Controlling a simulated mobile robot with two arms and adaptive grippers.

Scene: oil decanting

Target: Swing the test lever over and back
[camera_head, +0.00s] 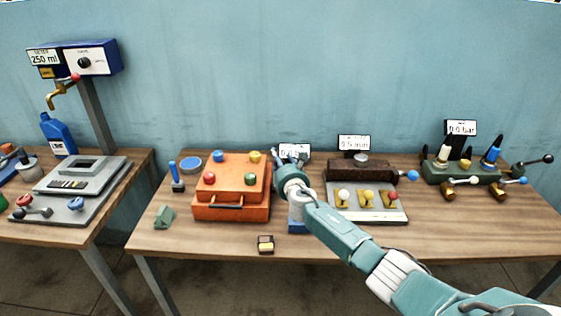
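I cannot tell which handle is the test lever. A lever with a black ball (547,159) sticks out at the far right of the green valve block (452,172). A lever with a blue ball (412,175) sticks out from the dark brown block (360,170) on the grey panel. That panel also carries short handles with white (343,194), yellow (368,194) and red (393,196) knobs. My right arm comes in from the lower right, and its gripper (290,160) is above a blue-based device (298,226), which it partly hides. Its finger opening is unclear. My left gripper is out of view.
An orange case (232,205) with coloured knobs stands left of my gripper. A small black-and-yellow box (265,244) lies at the front edge. A second table (70,236) at left holds a blue bottle (58,136) and a dispenser (84,62). The front right tabletop is clear.

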